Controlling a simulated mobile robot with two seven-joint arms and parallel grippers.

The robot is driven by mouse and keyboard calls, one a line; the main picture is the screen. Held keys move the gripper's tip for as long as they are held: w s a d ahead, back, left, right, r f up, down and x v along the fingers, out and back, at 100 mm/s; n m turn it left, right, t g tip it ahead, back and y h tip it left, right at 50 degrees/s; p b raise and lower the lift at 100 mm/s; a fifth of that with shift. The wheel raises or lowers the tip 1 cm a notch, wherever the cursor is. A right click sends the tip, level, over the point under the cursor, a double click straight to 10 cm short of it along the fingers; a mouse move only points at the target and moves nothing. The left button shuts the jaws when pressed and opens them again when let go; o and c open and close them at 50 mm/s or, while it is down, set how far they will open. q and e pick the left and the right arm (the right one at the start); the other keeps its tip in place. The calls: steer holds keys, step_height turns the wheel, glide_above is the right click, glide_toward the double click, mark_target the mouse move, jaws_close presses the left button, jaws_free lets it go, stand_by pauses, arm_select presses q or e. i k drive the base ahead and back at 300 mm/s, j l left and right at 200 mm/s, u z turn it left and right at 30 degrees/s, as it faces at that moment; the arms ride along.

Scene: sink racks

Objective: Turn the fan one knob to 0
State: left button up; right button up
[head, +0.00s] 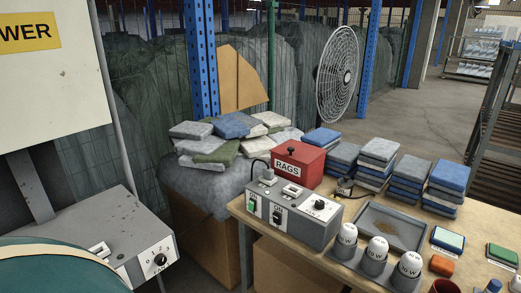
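Two grey control boxes carry a black round knob on a white dial. One knob (160,261) is on the front of the left grey box (120,225), at the lower left. Its dial shows small digits, with 0 at its left side; the label below begins with "FAN" but is too small to read fully. The other knob (319,205) is on the grey box (285,228) on the table, with a similar small label. I cannot tell which is fan one, nor read either pointer exactly. Neither of my grippers is in view.
A round fan (337,73) stands behind. A teal rounded thing (50,265) fills the lower left corner, near the left box.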

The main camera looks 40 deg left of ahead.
mark_target(161, 259)
steer(key=u, duration=2.05)
